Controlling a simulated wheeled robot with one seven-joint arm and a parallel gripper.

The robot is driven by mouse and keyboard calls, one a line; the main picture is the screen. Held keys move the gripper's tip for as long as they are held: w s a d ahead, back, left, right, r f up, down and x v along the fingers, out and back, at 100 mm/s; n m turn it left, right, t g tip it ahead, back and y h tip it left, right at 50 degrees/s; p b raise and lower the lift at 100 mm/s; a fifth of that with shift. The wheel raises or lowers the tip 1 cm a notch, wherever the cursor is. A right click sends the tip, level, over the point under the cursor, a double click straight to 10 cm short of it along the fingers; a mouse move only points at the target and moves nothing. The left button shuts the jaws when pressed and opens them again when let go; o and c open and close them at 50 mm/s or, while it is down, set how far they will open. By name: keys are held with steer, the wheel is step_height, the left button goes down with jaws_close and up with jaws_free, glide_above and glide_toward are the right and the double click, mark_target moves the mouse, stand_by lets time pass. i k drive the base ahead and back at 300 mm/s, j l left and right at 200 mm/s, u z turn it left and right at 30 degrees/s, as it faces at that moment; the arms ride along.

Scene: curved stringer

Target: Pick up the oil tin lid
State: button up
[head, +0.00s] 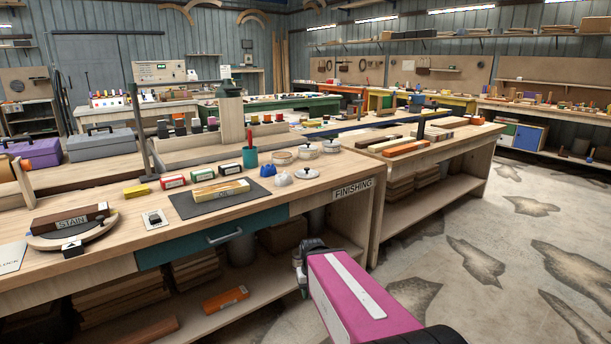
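Several small round tins stand at the back right of the finishing bench (110,255). One tin (283,158) looks open, and two to its right (307,153) (331,147) have small dark tops. In front of them lie a small blue-and-white piece (283,179) and a pale low round piece with a knob (307,174). I cannot tell which piece is the oil tin lid. A yellow-and-white block marked OIL (220,190) lies on a dark mat (187,206). My gripper (302,277) is low in front of the bench, apart from these things; its fingers are unclear.
A green cup (250,158) with a red-handled tool stands behind the mat. A STAIN block (70,221) rests on a round board at the left. A teal drawer (211,238) fronts the bench. A second bench adjoins at right; patchy floor (470,262) lies open beyond it.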

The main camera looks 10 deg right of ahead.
mark_target(307, 173)
steer(key=i+l+u, duration=0.25)
steer(key=l, duration=0.15)
steer(key=l+u, duration=0.25)
steer(key=l, duration=0.15)
steer(key=i+l+u, duration=0.1)
steer(key=l+u, duration=0.15)
steer(key=l, duration=0.25)
